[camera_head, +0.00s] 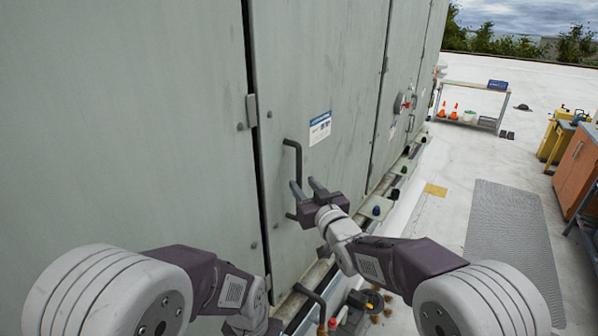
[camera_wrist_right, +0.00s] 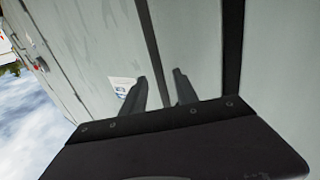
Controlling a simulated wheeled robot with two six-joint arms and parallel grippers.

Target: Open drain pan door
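Tall grey-green metal doors (camera_head: 340,75) fill the left and middle of the head view; the panel with the label looks closed. No marking I can read names the drain pan door. A dark bar handle (camera_head: 297,160) stands on this panel beside its left seam. My right gripper (camera_head: 304,184) is at the handle's lower part, fingers towards the panel. In the right wrist view its fingers (camera_wrist_right: 159,82) are apart, and the handle (camera_wrist_right: 150,45) appears to run between them; contact cannot be told. My left gripper (camera_head: 270,327) shows only its body at the bottom edge; its fingers are hidden.
A white-and-blue label (camera_head: 320,128) is right of the upper handle. A grey mat (camera_head: 510,240), orange cabinet (camera_head: 578,165) and shelf table (camera_head: 470,90) stand right; pale floor lies between.

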